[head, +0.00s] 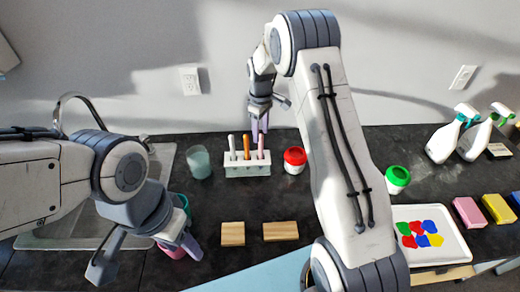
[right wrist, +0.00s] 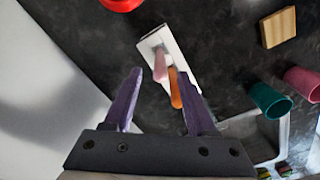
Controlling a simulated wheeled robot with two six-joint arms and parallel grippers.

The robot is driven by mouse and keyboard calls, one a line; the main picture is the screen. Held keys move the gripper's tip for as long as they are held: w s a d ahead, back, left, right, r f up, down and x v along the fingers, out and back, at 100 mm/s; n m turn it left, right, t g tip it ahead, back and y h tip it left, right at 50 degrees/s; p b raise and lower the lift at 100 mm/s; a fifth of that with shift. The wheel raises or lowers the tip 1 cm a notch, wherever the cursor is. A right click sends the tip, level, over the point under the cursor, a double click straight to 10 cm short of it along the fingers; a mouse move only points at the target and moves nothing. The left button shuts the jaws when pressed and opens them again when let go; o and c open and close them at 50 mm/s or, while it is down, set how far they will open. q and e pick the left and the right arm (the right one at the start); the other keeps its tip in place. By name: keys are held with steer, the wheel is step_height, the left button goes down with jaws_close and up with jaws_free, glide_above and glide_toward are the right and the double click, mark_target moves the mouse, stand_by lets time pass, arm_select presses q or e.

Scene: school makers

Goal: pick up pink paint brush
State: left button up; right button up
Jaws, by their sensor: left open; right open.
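A pink paint brush (head: 261,147) stands upright in a white holder (head: 247,169) at the back of the dark counter, beside an orange brush (head: 246,147) and a white brush (head: 232,147). My right gripper (head: 260,128) is open just above the holder, over the pink brush's side. In the right wrist view the pink brush (right wrist: 160,66) and the orange brush (right wrist: 175,90) show between the open fingers; the white one cannot be made out there. I cannot tell whether a finger touches a brush. My left gripper (head: 146,258) is open and empty at the lower left.
A red-lidded jar (head: 294,158) stands just right of the holder, a glass cup (head: 199,162) left of it. Two wooden blocks (head: 281,231) lie in front. A sink (head: 60,238), a green-lidded jar (head: 397,178), a paint tray (head: 450,245) and spray bottles (head: 443,142) are farther off.

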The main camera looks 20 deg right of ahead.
mark_target(261, 142)
step_height(261, 142, down, 4)
steer(key=shift+f+p, duration=0.2)
steer(key=shift+p, duration=0.8)
steer(key=shift+f, duration=0.25)
jaws_close()
stand_by(0.4)
